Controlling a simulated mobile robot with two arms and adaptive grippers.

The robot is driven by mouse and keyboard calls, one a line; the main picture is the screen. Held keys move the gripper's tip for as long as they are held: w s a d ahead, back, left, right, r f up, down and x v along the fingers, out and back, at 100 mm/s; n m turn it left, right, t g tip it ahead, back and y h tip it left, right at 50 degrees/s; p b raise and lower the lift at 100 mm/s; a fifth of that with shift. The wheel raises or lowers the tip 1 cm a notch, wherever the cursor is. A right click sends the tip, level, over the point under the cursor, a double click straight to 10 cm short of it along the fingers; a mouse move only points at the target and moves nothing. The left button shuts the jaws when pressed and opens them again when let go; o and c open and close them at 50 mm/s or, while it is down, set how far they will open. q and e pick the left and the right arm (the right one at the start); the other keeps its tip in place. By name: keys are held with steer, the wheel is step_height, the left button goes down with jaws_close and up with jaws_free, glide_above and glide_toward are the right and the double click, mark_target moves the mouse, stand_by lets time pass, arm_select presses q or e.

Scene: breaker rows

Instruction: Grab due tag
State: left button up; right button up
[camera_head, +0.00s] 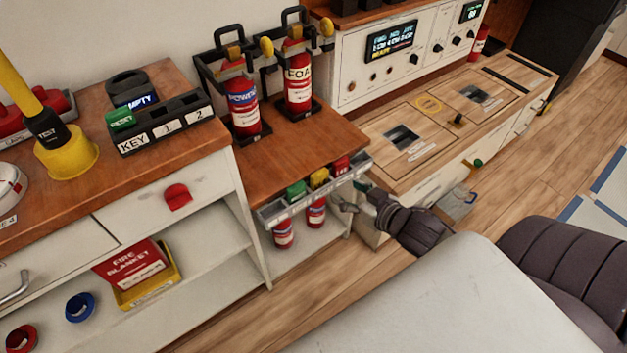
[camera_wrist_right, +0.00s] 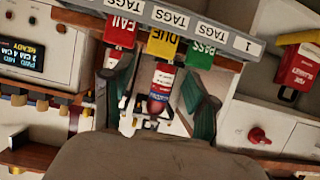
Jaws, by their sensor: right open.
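The yellow due tag (camera_head: 319,179) sits in the tag rack (camera_head: 283,212) on the front edge of the middle shelf unit. It lies between the green pass tag (camera_head: 297,190) and the red fail tag (camera_head: 340,165). In the right wrist view, upside down, the due tag (camera_wrist_right: 163,44) hangs from the rack between the fail tag (camera_wrist_right: 121,31) and the pass tag (camera_wrist_right: 199,55). My right gripper (camera_head: 352,202) is in front of the rack. Its fingers (camera_wrist_right: 160,92) are spread and empty, with the due tag in line with the gap between them. My left gripper is not in view.
Small red extinguishers (camera_head: 283,233) stand on the shelf below the rack. Larger extinguishers (camera_head: 242,100) stand on the top behind it. A wooden bench (camera_head: 385,150) with a control panel is at right. A cabinet (camera_head: 165,190) with a red knob is at left.

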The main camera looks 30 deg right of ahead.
mark_target(321, 178)
steer(key=b+x, duration=0.2)
steer(key=x, duration=0.8)
steer(key=shift+s+a+f, duration=0.1)
steer(key=shift+a, duration=0.05)
steer(key=shift+w+f, duration=0.2)
steer(key=shift+w, duration=0.3)
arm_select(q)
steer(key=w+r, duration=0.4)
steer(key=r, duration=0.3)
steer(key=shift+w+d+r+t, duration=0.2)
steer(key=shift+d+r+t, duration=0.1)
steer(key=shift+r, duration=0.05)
arm_select(e)
steer(key=c, duration=0.6)
